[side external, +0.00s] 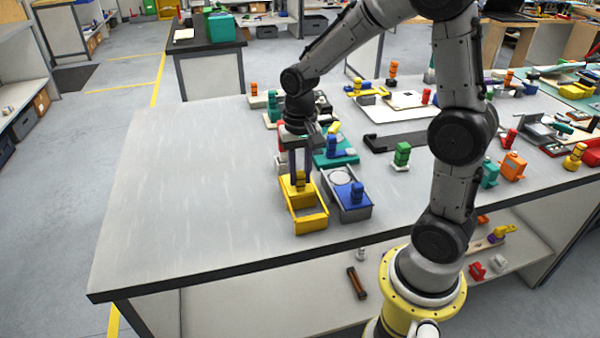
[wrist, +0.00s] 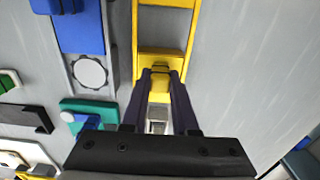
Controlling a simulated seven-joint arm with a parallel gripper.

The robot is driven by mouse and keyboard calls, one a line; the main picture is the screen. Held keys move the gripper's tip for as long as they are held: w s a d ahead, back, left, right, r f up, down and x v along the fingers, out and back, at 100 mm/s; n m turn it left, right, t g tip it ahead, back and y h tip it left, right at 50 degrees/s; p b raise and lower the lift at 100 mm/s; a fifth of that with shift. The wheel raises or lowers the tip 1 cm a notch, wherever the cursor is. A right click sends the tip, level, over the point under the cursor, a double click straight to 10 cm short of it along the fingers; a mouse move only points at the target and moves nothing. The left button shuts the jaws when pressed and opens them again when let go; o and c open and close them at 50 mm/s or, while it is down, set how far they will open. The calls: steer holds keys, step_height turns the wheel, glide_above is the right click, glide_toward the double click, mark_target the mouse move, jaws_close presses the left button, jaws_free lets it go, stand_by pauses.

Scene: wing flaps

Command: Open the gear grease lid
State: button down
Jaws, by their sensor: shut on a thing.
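A narrow yellow box (side external: 311,222) stands near the front edge of the table. Its yellow lid (side external: 288,190) covers the far part, and the near part is open. My gripper (side external: 300,178) points down over the lid, shut on its upright yellow knob (side external: 301,185). In the wrist view, my gripper (wrist: 161,74) has its dark fingers on either side of the knob (wrist: 160,67), and the yellow box (wrist: 137,35) extends away beyond them. The fingers hide part of the lid. I see no label that tells which container is the gear grease.
A grey box (side external: 366,211) with a blue lid (side external: 355,198) stands close to the right; a round toothed disc (wrist: 89,72) shows at its far end. A teal block (side external: 335,158) and a green part (side external: 402,154) stand behind. The table's left side is clear.

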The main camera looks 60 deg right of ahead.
steer(key=s+a, duration=0.4)
steer(key=shift+s+a, duration=0.25)
steer(key=shift+a, duration=0.05)
steer(key=c, duration=0.7)
jaws_free()
steer(key=shift+r, duration=6.95)
